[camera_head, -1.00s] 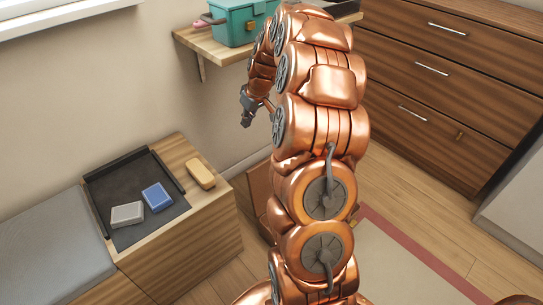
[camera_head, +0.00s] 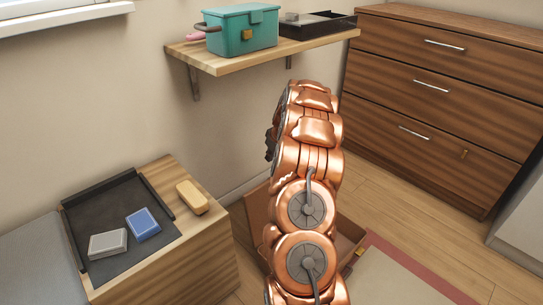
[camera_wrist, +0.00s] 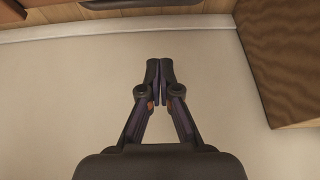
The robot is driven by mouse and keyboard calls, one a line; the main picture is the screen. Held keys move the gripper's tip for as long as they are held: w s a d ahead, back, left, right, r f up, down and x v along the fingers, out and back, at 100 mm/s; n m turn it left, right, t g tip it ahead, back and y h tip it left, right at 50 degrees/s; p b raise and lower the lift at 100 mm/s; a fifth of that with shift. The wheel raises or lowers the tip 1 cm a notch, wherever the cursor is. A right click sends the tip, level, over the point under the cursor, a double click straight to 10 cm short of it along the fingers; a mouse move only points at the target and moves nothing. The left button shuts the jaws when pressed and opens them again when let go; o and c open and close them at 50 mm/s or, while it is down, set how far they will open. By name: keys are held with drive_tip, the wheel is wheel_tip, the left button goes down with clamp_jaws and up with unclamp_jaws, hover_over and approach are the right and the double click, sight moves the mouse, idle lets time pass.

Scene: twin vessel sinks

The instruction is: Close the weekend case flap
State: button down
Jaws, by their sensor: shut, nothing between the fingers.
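A brown case (camera_head: 350,232) stands open on the floor behind my arm in the head view. A brown panel, seemingly its raised flap (camera_head: 258,208), shows left of my arm, and a small brass-coloured piece is at the right corner. My arm hides the middle of the case. My gripper (camera_wrist: 158,72) is shut and empty in the wrist view, with a plain pale wall behind it. In the head view my arm hides the fingers. A dark brown edge at the top of the wrist view may be part of the case; I cannot tell.
A wooden bench (camera_head: 205,250) with a black tray (camera_head: 95,215), blue and grey blocks and a yellow block stands left. A wall shelf (camera_head: 215,60) holds a teal box (camera_head: 243,32) and a black tray. A drawer cabinet (camera_head: 440,100) is at right.

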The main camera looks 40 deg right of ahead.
drive_tip(key=f+b, duration=0.1)
drive_tip(key=s+f+b, duration=0.1)
drive_tip(key=f, duration=0.1)
drive_tip(key=f+b, duration=0.1)
drive_tip(key=f, duration=0.1)
drive_tip(key=shift+s+a+f+b, duration=0.1)
drive_tip(key=shift+s+f+b, duration=0.15)
drive_tip(key=shift+s+b, duration=0.15)
drive_tip(key=shift+s, duration=0.1)
idle(0.4)
